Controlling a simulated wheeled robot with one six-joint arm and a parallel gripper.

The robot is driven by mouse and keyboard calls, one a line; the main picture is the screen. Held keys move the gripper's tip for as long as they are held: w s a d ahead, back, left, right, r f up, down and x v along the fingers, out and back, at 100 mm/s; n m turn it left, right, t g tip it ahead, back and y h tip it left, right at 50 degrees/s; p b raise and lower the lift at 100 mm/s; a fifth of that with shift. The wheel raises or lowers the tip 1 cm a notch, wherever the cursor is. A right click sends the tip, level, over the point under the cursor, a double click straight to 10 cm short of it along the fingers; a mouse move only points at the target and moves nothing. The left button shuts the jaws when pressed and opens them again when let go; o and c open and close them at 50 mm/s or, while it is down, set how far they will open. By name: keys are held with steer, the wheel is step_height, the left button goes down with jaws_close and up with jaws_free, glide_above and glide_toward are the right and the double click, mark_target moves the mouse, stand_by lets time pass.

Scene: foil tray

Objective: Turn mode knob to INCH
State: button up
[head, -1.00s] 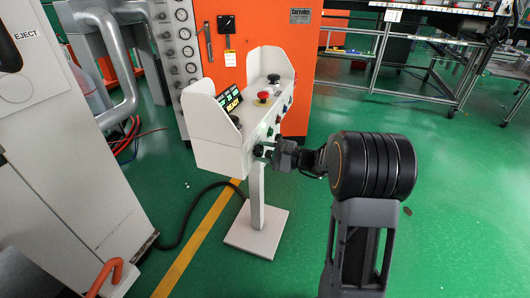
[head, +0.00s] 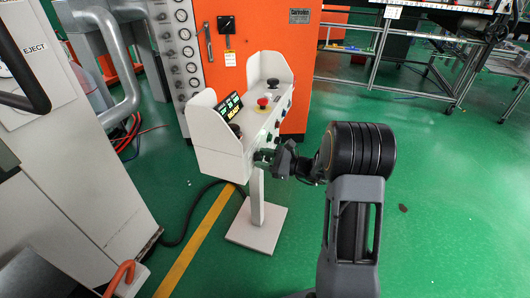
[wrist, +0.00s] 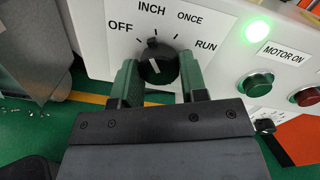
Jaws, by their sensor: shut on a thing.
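The mode knob (wrist: 158,66) is a round black knob on the white front panel of the control box, seen in the wrist view. Labels OFF, INCH, ONCE and RUN run around it. Its raised tip and white mark point up, roughly toward the INCH label (wrist: 152,8). My gripper (wrist: 160,74) is shut on the knob, with one green finger on its left and one on its right. In the head view my gripper (head: 267,157) meets the front of the control box (head: 218,150); the knob is hidden there.
A lit green lamp (wrist: 258,26), a MOTOR ON label and a green button (wrist: 255,86) are right of the knob. The box stands on a white pedestal (head: 257,228). A grey cabinet (head: 75,170) is at left, an orange machine (head: 268,35) behind. Green floor at right is open.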

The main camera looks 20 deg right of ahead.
steer(key=shift+s+a+f+m+p, duration=0.1)
steer(key=shift+m+p, duration=0.8)
steer(key=shift+m, duration=0.1)
steer(key=shift+f, duration=0.1)
steer(key=o, duration=0.9)
steer(key=p+v, duration=0.1)
steer(key=v, duration=1.3)
